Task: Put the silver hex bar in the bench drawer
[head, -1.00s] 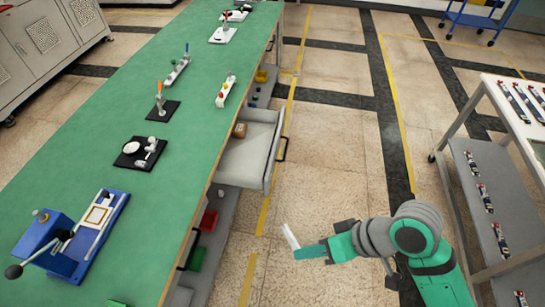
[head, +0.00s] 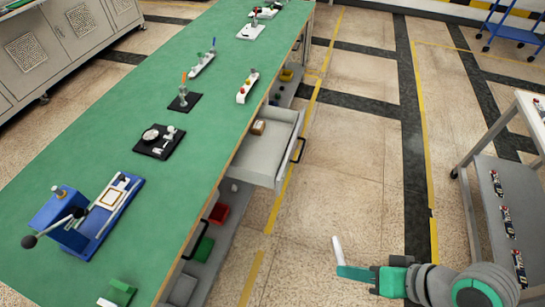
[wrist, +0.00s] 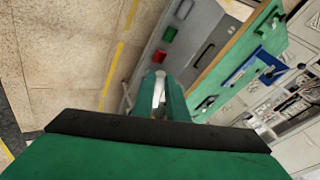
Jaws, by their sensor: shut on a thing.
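The silver hex bar (head: 337,250) is a slim pale bar standing up, slightly tilted, from my gripper (head: 350,272) in the head view. My gripper's green fingers are shut on it, above the floor to the right of the bench. In the wrist view, the bar (wrist: 159,94) shows between the two fingertips (wrist: 160,100); its lower part is hidden. The bench drawer (head: 262,158) is pulled out from the right side of the green bench (head: 165,105). A small brown box (head: 258,127) lies in its back part. My gripper is apart from the drawer, nearer the camera and to its right.
A blue press (head: 75,220) and several fixtures stand on the bench. Red (head: 218,215) and green (head: 203,248) bins sit on the shelf below. The floor between bench and cart is clear.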

